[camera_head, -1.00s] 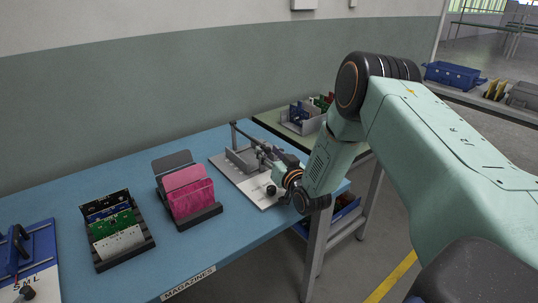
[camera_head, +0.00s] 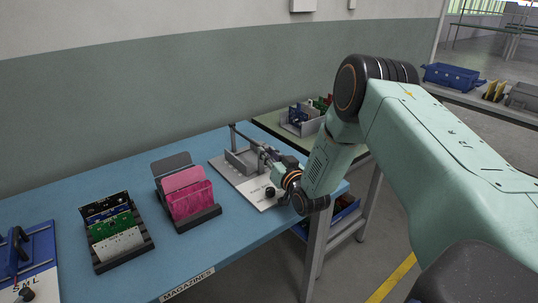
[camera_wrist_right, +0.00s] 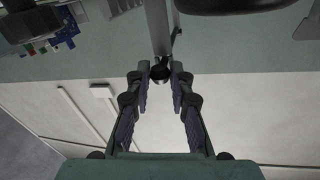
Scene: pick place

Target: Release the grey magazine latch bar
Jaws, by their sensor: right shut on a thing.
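The grey latch bar (camera_head: 246,138) runs above the grey magazine (camera_head: 238,161), which sits on a white base plate (camera_head: 243,184) at the right end of the blue table. In the right wrist view the bar (camera_wrist_right: 157,28) reaches down from the top edge to a dark round knob (camera_wrist_right: 159,72). My right gripper (camera_wrist_right: 160,74) is shut on this knob at the bar's end, one finger on each side. In the head view my right gripper (camera_head: 266,154) is small and partly hidden by its wrist. My left gripper is in no view.
A pink-board rack (camera_head: 187,199) and a rack of green and white boards (camera_head: 117,233) stand left on the blue table (camera_head: 155,262). A blue fixture (camera_head: 30,250) is at far left.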

